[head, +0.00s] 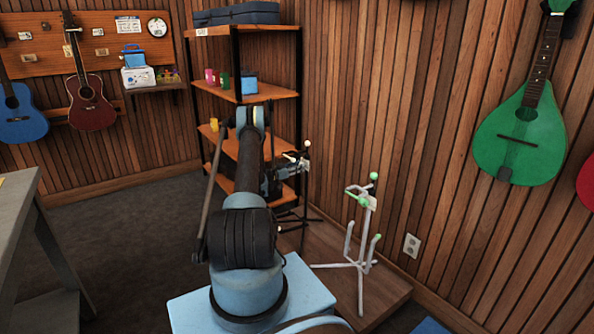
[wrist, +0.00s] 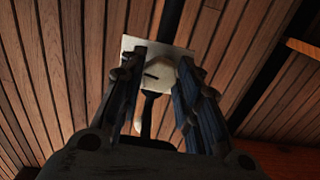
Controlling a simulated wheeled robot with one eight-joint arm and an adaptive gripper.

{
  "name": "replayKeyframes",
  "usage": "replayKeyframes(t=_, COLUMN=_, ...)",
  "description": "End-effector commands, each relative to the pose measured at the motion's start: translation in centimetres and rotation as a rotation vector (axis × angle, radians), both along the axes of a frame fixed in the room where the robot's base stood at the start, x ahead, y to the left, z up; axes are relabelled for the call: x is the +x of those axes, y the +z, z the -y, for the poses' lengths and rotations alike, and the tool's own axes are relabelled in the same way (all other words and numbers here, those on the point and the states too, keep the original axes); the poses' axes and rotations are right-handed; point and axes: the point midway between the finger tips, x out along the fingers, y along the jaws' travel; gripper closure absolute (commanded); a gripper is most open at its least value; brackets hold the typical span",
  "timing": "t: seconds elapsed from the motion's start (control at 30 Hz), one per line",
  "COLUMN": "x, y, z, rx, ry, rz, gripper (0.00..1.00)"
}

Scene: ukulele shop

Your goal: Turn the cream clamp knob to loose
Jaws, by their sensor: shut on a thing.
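The cream clamp knob (wrist: 160,73) is a faceted knob with a dark mark, in front of a pale square plate (wrist: 129,46) in the wrist view. My gripper (wrist: 162,62) has one finger on each side of the knob and is shut on it. The fingers hide the knob's sides. In the head view my gripper (head: 272,184) is beside a black stand (head: 302,208) with cream tips (head: 307,143). My arm hides part of that stand, and I cannot make out the knob there.
A white stand with green tips (head: 361,245) stands to the right on a low wooden platform (head: 390,290). A shelf rack (head: 268,94) is behind my arm. A green instrument (head: 522,137) hangs on the right wall. A grey table (head: 20,205) is at left, with open floor beside it.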

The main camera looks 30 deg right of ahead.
Motion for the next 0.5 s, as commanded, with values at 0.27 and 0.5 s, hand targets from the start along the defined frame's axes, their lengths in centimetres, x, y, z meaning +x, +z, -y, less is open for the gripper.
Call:
replayKeyframes(t=0.27, x=0.1, y=0.02, z=0.0, rx=-0.004, ry=0.002, rz=-0.054, gripper=0.94)
replayKeyframes(t=0.5, x=0.11, y=0.03, z=-0.01, rx=-0.016, ry=0.003, rz=-0.207, gripper=0.94)
